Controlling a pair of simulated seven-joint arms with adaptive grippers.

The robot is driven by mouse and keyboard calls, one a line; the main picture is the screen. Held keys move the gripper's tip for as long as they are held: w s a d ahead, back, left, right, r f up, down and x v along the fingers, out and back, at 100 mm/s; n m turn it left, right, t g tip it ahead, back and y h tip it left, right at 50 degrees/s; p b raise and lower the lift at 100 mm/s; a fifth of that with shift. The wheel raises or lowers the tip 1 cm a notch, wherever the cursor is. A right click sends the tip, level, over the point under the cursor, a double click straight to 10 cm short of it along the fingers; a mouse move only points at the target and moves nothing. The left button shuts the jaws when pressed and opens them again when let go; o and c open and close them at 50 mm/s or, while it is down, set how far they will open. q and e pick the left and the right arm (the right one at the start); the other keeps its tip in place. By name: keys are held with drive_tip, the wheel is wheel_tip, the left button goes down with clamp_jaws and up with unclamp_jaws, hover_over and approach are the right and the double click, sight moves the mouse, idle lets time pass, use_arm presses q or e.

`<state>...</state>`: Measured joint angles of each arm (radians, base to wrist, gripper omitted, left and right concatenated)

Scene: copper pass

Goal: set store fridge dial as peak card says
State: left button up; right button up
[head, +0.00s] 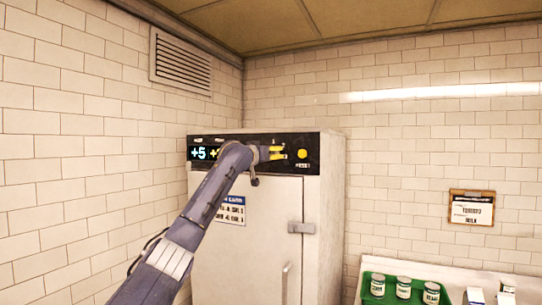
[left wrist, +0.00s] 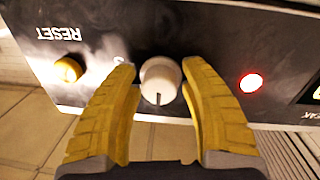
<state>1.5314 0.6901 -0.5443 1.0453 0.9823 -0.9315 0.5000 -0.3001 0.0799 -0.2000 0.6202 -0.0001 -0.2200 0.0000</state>
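The store fridge (head: 250,255) is a pale cabinet with a black control panel (head: 318,140) along its top. Its display (head: 200,153) reads +5, with a second figure partly hidden by my arm. My left gripper (head: 279,153) is at the panel. In the left wrist view, the cream dial (left wrist: 160,82) with a dark pointer mark sits between the open yellow fingers of this gripper (left wrist: 158,75), with a small gap showing on each side. A card with a blue header (head: 232,210) is on the fridge door, partly behind my arm; its text is too small to read. My right gripper is out of view.
A yellow reset button (head: 303,153) is beside the dial and also shows in the left wrist view (left wrist: 68,70). A lit red lamp (left wrist: 251,83) is on the dial's other side. A green tray (head: 388,300) of cans and a wall clipboard (head: 472,211) are at right.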

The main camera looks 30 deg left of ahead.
use_arm(q)
clamp_jaws()
drive_tip(key=shift+f, duration=0.1)
drive_tip(key=shift+m, duration=0.4)
drive_tip(key=m, duration=0.4)
drive_tip(key=shift+m, duration=0.4)
drive_tip(key=m, duration=0.4)
drive_tip(key=shift+a+g, duration=0.1)
drive_tip(key=shift+g, duration=0.3)
drive_tip(key=m, duration=0.5)
drive_tip(key=shift+y, duration=0.4)
drive_tip(key=shift+s+r+m+y, duration=0.1)
drive_tip(key=shift+r+m+y, duration=0.05)
drive_tip(key=shift+m, duration=0.9)
drive_tip(key=shift+r+m+y, duration=0.1)
drive_tip(key=shift+m+y, duration=0.05)
drive_tip(key=shift+m, duration=0.9)
drive_tip(key=shift+a, duration=0.1)
drive_tip(key=shift+r, duration=0.1)
